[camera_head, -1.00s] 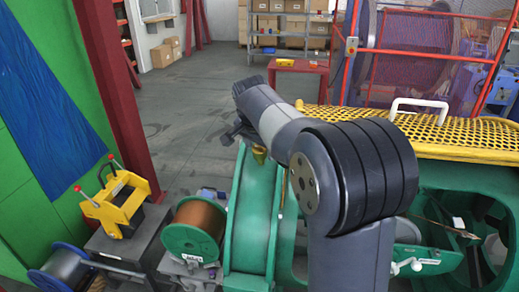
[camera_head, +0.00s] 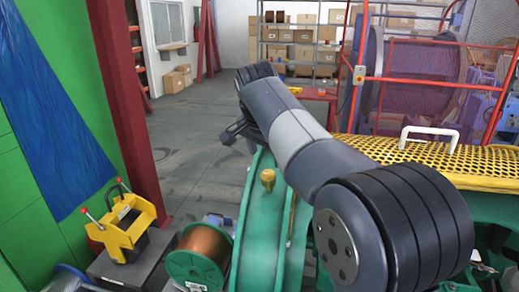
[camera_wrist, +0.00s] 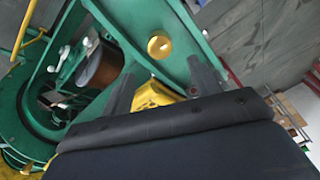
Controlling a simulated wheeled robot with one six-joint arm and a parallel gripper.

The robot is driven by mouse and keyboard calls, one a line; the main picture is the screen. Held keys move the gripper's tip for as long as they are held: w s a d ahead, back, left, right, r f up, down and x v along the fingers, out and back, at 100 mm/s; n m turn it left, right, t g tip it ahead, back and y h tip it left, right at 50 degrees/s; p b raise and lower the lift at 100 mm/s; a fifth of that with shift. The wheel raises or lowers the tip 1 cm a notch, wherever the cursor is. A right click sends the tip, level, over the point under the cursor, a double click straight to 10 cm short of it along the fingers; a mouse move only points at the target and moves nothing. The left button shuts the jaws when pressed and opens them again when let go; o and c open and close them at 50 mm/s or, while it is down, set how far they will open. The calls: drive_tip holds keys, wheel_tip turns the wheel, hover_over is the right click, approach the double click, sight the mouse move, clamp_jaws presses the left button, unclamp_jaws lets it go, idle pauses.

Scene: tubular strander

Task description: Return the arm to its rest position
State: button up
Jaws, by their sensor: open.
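My arm reaches from the lower right of the head view toward the upper left, above the green machine frame (camera_head: 262,215). My gripper (camera_head: 234,132) shows dark and partly hidden at the far end of the arm. In the wrist view my gripper (camera_wrist: 163,82) has its two dark fingers spread apart, with nothing held between them. A yellow part (camera_wrist: 152,96) shows beyond the fingers. A brass knob (camera_wrist: 159,45) on the green frame lies past the fingertips; a brass knob (camera_head: 267,179) also stands on the frame in the head view.
A copper wire spool (camera_head: 205,243) and a yellow two-handled device (camera_head: 124,223) are at lower left. A yellow mesh cover (camera_head: 440,160) with a white handle is at right. A red post (camera_head: 128,100) stands at left. Open floor (camera_head: 190,125) lies behind, before shelves of boxes (camera_head: 300,35).

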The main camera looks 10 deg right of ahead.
sight(268, 174)
drive_tip(key=p+x, duration=0.1)
drive_tip(key=x, duration=1)
drive_tip(key=shift+s+r, duration=0.1)
drive_tip(key=shift+a, duration=0.1)
